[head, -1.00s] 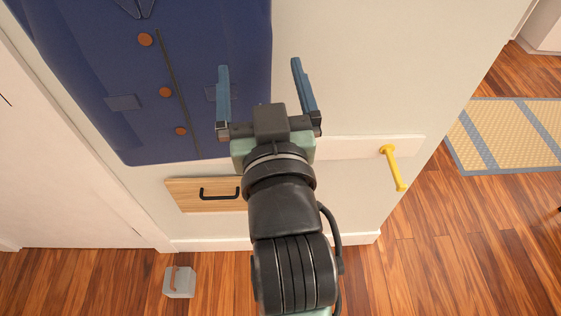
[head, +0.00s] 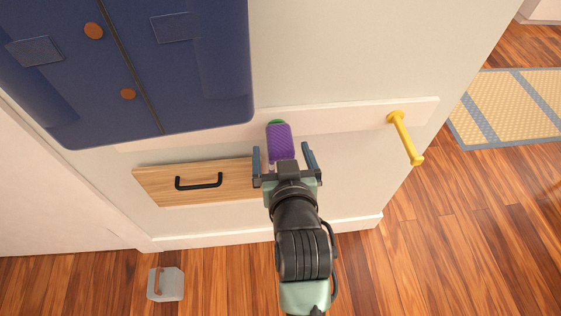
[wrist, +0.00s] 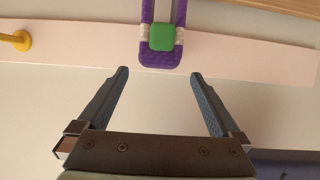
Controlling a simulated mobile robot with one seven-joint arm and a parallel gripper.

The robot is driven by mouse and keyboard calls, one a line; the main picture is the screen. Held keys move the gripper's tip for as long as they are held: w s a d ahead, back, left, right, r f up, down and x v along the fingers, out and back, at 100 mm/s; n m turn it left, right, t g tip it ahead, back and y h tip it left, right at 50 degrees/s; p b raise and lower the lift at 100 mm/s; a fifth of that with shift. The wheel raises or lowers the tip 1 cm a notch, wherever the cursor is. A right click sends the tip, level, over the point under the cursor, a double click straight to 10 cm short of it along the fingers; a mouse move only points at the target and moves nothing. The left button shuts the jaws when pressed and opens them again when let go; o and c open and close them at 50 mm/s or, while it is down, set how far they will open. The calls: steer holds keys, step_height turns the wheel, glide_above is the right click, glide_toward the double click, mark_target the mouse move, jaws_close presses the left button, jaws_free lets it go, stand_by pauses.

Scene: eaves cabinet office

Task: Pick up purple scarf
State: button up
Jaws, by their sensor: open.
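The purple scarf (head: 279,143) hangs from a green peg (head: 274,123) on the white rail of the wall. In the wrist view the scarf (wrist: 160,60) loops around the green peg (wrist: 162,37), with pale bands at its sides and its lengths running out of the top edge. My gripper (head: 281,147) is open, with its two blue fingers to either side of the scarf in the head view. In the wrist view the gripper (wrist: 160,72) has nothing between its fingers, and the scarf's loop lies just beyond the tips. The scarf's lower part is hidden behind my gripper in the head view.
A wooden drawer front (head: 160,184) with a black handle is left of my gripper. A yellow peg (head: 405,138) sticks out at right. A grey object (head: 170,284) stands on the floor. The wall above the scarf is bare.

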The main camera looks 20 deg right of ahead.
mark_target(281, 142)
steer(key=shift+b+x, duration=0.5)
steer(key=shift+x, duration=2.45)
steer(key=shift+d, duration=0.1)
steer(key=shift+c, duration=0.3)
steer(key=shift+r, duration=0.1)
jaws_close()
